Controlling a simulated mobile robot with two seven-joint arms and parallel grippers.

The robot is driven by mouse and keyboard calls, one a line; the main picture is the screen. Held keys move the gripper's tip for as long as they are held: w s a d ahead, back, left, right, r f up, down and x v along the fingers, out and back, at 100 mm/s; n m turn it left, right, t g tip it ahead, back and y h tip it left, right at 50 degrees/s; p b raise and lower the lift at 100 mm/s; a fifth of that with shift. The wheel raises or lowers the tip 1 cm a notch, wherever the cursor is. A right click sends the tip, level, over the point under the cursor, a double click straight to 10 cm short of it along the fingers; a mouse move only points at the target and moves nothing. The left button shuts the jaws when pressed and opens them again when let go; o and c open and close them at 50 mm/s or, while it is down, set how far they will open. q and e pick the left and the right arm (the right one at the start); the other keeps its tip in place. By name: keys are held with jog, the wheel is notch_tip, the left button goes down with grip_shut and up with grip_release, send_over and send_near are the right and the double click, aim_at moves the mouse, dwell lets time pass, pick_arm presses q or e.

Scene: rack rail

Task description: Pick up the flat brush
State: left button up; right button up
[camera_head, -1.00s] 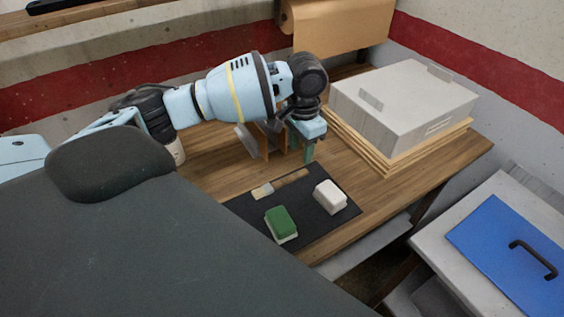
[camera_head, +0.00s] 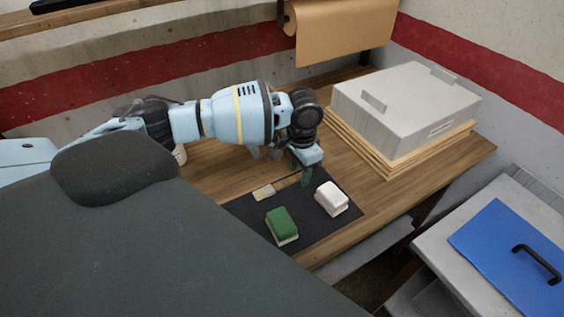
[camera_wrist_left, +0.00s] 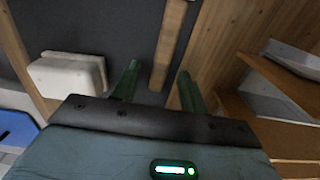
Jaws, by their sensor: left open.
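The flat brush (camera_head: 264,192) lies on the dark mat (camera_head: 250,212). Its pale head shows in the head view, while my left gripper hides much of its handle. In the left wrist view the wooden brush handle (camera_wrist_left: 171,42) runs up the picture between the two green fingers. My left gripper (camera_head: 305,172) is open and low over the handle end; its spread fingers also show in the left wrist view (camera_wrist_left: 158,72). I cannot tell whether the fingers touch the mat. My right gripper is in neither view.
On the mat are a white block (camera_head: 331,198), close to my left gripper, and a green-topped block (camera_head: 281,226). A grey box (camera_head: 405,100) on wooden boards stands to the right. A blue panel with a black handle (camera_head: 508,248) is at lower right.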

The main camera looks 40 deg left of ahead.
pick_arm(q)
jog(key=shift+f, duration=0.2)
grip_shut()
jog(key=shift+r, duration=0.2)
